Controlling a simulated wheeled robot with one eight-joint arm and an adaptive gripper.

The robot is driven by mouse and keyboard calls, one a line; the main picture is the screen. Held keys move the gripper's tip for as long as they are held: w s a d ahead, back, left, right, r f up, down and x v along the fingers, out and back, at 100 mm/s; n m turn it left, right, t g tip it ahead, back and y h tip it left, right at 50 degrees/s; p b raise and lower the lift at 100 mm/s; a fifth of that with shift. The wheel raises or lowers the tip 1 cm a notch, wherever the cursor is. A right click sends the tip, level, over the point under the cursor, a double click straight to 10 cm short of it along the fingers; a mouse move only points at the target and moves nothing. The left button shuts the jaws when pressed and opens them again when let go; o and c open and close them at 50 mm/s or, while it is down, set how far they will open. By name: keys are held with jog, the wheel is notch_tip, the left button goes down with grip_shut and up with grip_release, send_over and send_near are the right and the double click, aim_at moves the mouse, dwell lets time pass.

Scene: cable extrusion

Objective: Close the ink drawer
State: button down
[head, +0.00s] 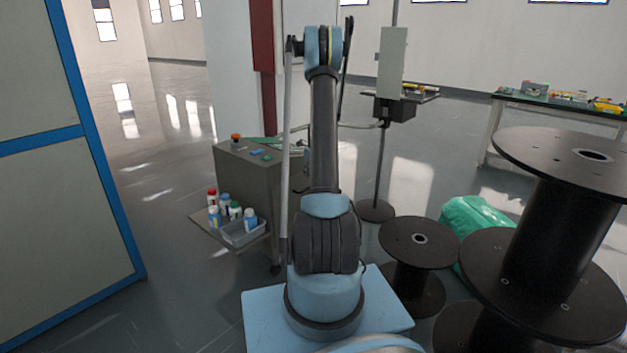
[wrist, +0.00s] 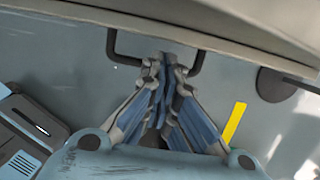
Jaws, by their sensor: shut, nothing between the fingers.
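In the wrist view, my gripper (wrist: 162,78) is shut and empty, its fingertips together beside the middle of a dark U-shaped handle (wrist: 113,45). The handle is fixed to the edge of a pale beige panel (wrist: 215,28); I cannot tell if the fingers touch it. That panel may be the ink drawer's front, but how far it stands out is not clear. In the head view, my arm covers part of the grey machine cabinet (head: 238,180), and my gripper and the handle are hidden. Several ink bottles (head: 236,210) stand on a side shelf (head: 203,217) at the cabinet's left.
A grey bin (head: 241,236) sits on the side shelf. A pole stand (head: 375,210) is right of my arm. Black cable reels (head: 420,243) and a green bundle (head: 468,213) fill the right. A blue-framed panel (head: 50,170) stands left, with open floor between it and the cabinet.

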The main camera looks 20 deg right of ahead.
jog(key=shift+w+a+r, duration=0.1)
jog(key=shift+w+a, duration=0.45)
jog(key=shift+w, duration=0.2)
jog(key=shift+w, duration=0.1)
